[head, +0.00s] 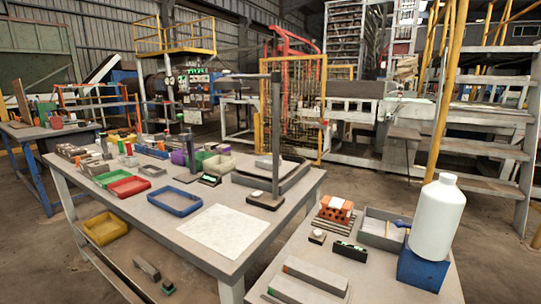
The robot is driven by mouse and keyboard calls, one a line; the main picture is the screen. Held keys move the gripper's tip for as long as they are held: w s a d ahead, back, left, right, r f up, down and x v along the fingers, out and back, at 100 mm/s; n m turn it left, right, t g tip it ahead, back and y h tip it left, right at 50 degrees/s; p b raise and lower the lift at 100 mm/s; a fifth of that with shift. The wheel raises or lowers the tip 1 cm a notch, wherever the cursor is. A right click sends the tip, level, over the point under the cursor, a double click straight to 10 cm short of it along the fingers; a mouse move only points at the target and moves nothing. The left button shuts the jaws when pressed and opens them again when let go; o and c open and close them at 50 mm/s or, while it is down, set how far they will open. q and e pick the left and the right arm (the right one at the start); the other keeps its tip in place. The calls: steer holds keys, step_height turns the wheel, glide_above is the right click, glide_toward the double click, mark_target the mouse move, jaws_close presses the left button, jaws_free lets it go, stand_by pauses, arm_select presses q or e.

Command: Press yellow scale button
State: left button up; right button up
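I cannot clearly make out a scale or a yellow button in the head view. A small black device with a green face (209,180) lies on the middle table beside the blue tray; I cannot tell if it belongs to a scale. A dark stand (276,135) with a tall post has a flat base with a small pale round piece on it. A black bar with a green mark (349,251) lies on the front right table. Neither of my grippers is in view.
The middle table (190,242) holds a blue tray (175,212), a red tray (128,187) and a white sheet (221,230). The right table (380,290) holds an orange hollow brick (333,214), a grey tray (378,240) and a white bottle (437,220) on a blue block (422,271).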

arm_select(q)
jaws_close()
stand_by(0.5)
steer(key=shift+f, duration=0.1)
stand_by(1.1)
